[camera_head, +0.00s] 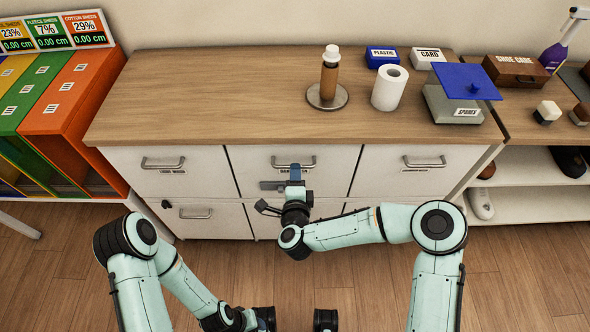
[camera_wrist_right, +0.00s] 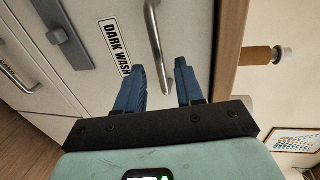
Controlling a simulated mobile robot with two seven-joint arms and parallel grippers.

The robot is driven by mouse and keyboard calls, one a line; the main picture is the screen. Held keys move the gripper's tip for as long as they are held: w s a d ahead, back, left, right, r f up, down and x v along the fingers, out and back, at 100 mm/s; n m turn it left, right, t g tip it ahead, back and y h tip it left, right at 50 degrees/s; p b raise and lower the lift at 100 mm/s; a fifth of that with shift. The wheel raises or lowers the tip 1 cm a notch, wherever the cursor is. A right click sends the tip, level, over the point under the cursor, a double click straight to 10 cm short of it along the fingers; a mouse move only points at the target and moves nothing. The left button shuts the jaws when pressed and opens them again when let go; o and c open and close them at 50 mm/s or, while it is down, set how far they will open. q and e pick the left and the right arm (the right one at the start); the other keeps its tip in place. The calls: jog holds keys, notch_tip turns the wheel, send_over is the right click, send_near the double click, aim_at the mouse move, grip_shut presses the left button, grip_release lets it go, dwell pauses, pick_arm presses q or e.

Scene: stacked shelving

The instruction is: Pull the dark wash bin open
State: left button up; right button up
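The dark wash bin is the white upper middle front (camera_head: 245,165) of the cabinet and looks closed. In the head view the right gripper (camera_head: 295,174) overlaps the handle. My left gripper (camera_head: 265,318) is low at the bottom edge, its fingers unclear.
A grey latch-like bar (camera_wrist_right: 65,35) sits below the label. Closed bins with handles (camera_head: 163,163) (camera_head: 424,162) flank it. The wooden top (camera_head: 215,95) carries a paper roll (camera_head: 389,88) and a scale (camera_head: 452,105). Open floor (camera_head: 225,265) lies in front.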

pick_arm(q)
jog(key=shift+w+f, duration=0.1)
pick_arm(e)
jog(key=shift+x, duration=1.45)
grip_shut()
